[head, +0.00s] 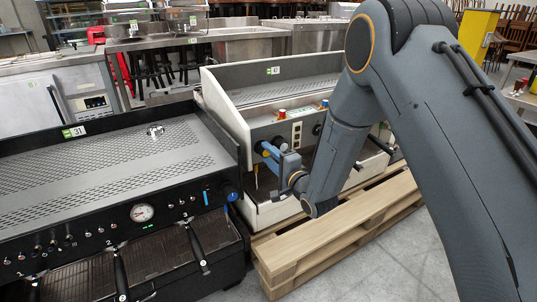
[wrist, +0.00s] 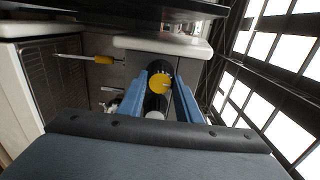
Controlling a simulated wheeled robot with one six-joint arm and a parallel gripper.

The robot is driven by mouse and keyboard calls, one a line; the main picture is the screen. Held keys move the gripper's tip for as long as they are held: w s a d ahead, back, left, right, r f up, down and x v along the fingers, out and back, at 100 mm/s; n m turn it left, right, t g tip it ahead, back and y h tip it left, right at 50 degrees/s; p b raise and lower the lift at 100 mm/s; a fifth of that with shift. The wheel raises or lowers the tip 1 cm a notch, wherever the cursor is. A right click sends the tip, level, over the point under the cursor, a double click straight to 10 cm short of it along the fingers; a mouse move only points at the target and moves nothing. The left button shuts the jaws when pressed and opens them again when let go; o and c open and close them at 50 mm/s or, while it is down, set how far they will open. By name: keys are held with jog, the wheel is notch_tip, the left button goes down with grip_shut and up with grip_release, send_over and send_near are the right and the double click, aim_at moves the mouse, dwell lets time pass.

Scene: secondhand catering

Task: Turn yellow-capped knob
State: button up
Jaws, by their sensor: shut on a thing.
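The yellow-capped knob (wrist: 159,83) shows in the wrist view as a dark round body with a bright yellow cap and a small mark on it. It sits between the two blue fingers of my gripper (wrist: 161,91), which are shut on its sides. In the head view my gripper (head: 272,153) is at the left front end of the white-sided espresso machine (head: 265,214). The knob's cap cannot be made out there, as the fingers cover it.
A steam wand with a yellow grip (wrist: 103,60) sticks out close to the knob in the wrist view. A black espresso machine (head: 120,170) stands to the left. The white-sided machine rests on a wooden pallet (head: 330,228). Open floor (head: 390,270) lies in front.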

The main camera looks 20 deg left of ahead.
dwell(0.4)
jog(key=o, duration=1)
jog(key=shift+o, duration=0.2)
jog(key=v, duration=0.7)
jog(key=shift+s+d+p, duration=0.2)
jog(key=shift+d+p, duration=0.1)
jog(key=shift+d, duration=0.05)
